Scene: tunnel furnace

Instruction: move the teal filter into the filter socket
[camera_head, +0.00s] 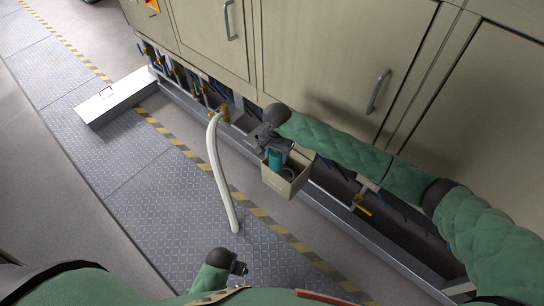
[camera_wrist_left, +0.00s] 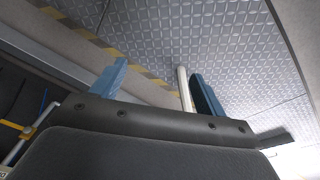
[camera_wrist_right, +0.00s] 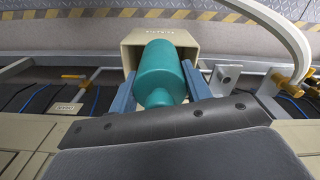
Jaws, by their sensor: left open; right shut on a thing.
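The teal filter (camera_head: 276,159) is a short cylinder with a narrower end. My right gripper (camera_head: 272,147) is shut on it, above the left part of a beige open-topped box (camera_head: 280,185). In the right wrist view the filter (camera_wrist_right: 160,68) is between the two blue fingers, with the beige box (camera_wrist_right: 131,52) around its far end. I cannot tell whether it touches the box. A dark curved shape shows inside the box beside the filter. I cannot make out the filter socket for certain. My left gripper (camera_head: 238,268) is low near the walkway, open and empty; its fingers show apart in its wrist view (camera_wrist_left: 155,85).
A white hose (camera_head: 220,175) runs from yellow fittings (camera_head: 222,114) down to the metal walkway. Beige cabinet doors (camera_head: 320,50) stand behind my right arm, above a recess with pipes and a metal rail (camera_head: 345,215). A silver box (camera_head: 115,97) lies at the left.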

